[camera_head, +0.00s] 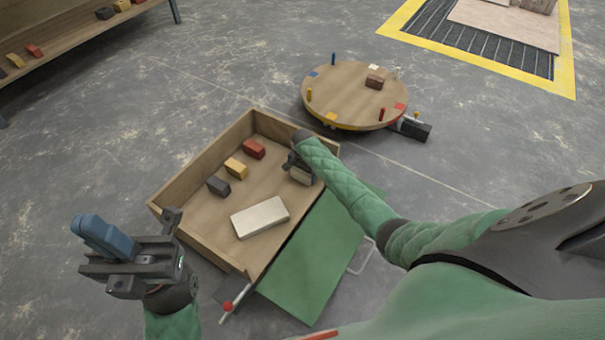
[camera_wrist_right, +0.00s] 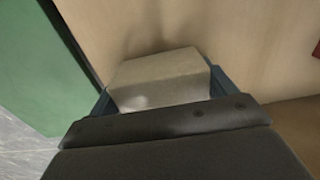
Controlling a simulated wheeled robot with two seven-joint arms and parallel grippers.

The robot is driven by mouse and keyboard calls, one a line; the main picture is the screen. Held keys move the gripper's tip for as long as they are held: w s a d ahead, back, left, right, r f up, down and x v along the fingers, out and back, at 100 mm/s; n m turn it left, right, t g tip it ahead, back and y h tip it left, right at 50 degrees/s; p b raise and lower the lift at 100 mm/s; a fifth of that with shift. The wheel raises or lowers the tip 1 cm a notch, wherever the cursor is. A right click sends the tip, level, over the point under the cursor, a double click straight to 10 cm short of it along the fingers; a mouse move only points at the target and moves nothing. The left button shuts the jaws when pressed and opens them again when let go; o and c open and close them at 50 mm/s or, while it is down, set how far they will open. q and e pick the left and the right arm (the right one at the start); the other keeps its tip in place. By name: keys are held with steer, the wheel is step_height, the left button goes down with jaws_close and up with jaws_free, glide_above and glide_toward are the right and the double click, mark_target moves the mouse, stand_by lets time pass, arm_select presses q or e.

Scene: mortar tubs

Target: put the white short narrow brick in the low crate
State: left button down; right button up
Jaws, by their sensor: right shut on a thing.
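The low crate (camera_head: 199,171) is a wooden box on the floor with a green panel (camera_head: 318,253) along its right side. My right gripper (camera_head: 297,166) is inside the crate's right part, shut on a small white brick (camera_head: 302,177). In the right wrist view the white brick (camera_wrist_right: 160,78) sits between blue fingertips, over the wooden crate floor (camera_wrist_right: 245,40). I cannot tell whether it touches that floor. My left gripper (camera_head: 105,236) is at the lower left, outside the crate; its blue fingers look close together, and I cannot tell if they are shut.
In the crate are a larger cream brick (camera_head: 260,217), a dark grey brick (camera_head: 218,186), a yellow brick (camera_head: 236,168) and a red brick (camera_head: 254,149). A round wooden table (camera_head: 345,90) stands behind it. A shelf with bricks (camera_head: 60,35) is at top left, a yellow-edged grate (camera_head: 540,88) top right.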

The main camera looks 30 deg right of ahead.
steer(key=shift+f, duration=0.25)
steer(key=o, duration=1.1)
steer(key=shift+f, duration=0.1)
steer(key=shift+o, duration=0.2)
